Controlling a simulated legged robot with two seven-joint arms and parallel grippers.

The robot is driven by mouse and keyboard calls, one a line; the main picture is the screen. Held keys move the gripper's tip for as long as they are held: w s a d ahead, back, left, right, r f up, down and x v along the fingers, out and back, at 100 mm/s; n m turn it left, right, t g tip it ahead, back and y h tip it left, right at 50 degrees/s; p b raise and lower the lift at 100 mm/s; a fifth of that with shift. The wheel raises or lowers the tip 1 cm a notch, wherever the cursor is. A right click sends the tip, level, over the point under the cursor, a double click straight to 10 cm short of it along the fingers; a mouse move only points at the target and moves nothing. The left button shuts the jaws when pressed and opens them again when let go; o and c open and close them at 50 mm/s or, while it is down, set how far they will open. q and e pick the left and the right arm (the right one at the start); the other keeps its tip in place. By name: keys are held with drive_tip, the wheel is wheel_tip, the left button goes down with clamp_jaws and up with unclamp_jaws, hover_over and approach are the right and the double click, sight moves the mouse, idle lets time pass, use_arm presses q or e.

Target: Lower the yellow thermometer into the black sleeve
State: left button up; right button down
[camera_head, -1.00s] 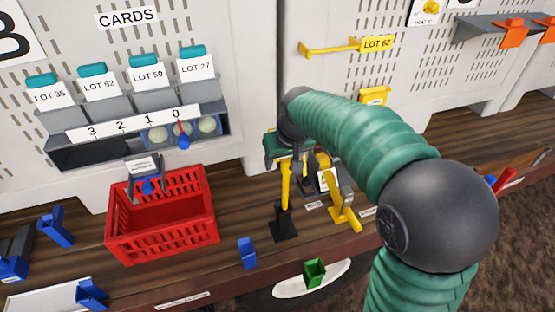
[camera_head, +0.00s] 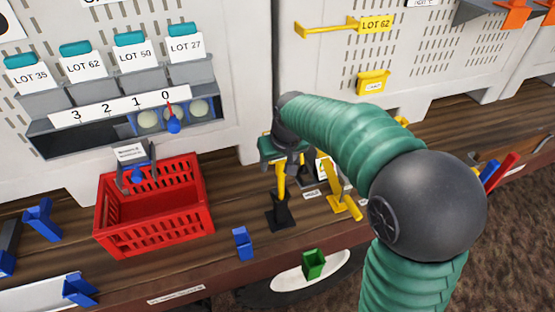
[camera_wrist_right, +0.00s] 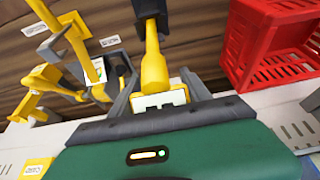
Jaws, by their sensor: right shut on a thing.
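The yellow thermometer (camera_head: 281,179) stands near upright, with its lower end at the mouth of the black sleeve (camera_head: 278,213). In the right wrist view its thick yellow part (camera_wrist_right: 154,72) narrows toward the dark sleeve (camera_wrist_right: 151,10) at the top. How deep the tip sits is hidden. My right gripper (camera_head: 283,160) is shut on the thermometer's upper part from above. In the right wrist view its grey fingers (camera_wrist_right: 160,92) lie on both sides of the thermometer, with a white and yellow piece between them. My left gripper is not in view.
A red basket (camera_head: 155,235) stands left of the sleeve. Yellow stands (camera_head: 340,201) are close on its right. A blue holder (camera_head: 242,243) and a green holder (camera_head: 313,264) are near the front edge.

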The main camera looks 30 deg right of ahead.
drive_tip(key=shift+a+f+b, duration=0.1)
drive_tip(key=shift+f+b, duration=1.3)
drive_tip(key=shift+f, duration=0.7)
drive_tip(key=shift+a, duration=0.1)
drive_tip(key=shift+c, duration=2.1)
unclamp_jaws()
drive_tip(key=b+v, duration=0.1)
drive_tip(key=v, duration=1.5)
drive_tip(key=shift+s+r, duration=0.25)
drive_tip(key=shift+r, duration=0.05)
